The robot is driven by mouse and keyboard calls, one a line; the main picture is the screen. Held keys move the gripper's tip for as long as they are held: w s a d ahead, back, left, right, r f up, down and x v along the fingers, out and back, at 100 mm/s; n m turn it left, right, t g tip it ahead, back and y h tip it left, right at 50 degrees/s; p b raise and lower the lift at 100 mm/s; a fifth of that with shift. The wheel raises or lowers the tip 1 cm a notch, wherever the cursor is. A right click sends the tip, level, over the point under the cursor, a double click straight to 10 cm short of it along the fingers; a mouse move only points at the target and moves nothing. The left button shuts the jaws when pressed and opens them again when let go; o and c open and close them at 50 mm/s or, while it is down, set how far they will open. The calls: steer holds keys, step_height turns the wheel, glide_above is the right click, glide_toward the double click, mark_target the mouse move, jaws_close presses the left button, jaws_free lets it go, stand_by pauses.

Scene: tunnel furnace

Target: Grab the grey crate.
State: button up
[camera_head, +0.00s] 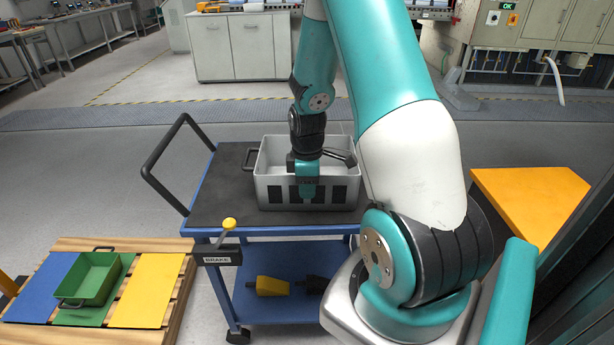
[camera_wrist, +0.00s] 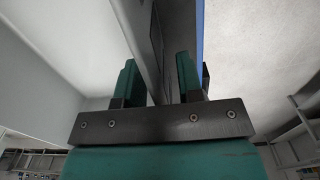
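The grey crate (camera_head: 335,180) stands upright on the dark top of a blue cart. It has black panels on its near side and a dark handle at each end. My gripper (camera_head: 308,192) is at the middle of its near wall, pointing down, with one finger in front of the wall. In the wrist view, the crate's wall (camera_wrist: 138,40) runs between the two spread fingers of my gripper (camera_wrist: 157,62). A gap shows beside the right finger, so the gripper looks open around the wall. Contact at the left finger is unclear.
The blue cart (camera_head: 203,195) has a black push handle (camera_head: 160,160) at left and a brake lever (camera_head: 228,228). Yellow and dark parts lie on its lower shelf. A green crate (camera_head: 90,280) sits on a pallet at lower left. An orange-topped surface (camera_head: 530,200) is at right.

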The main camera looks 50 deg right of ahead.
steer(key=shift+f, duration=0.15)
jaws_close()
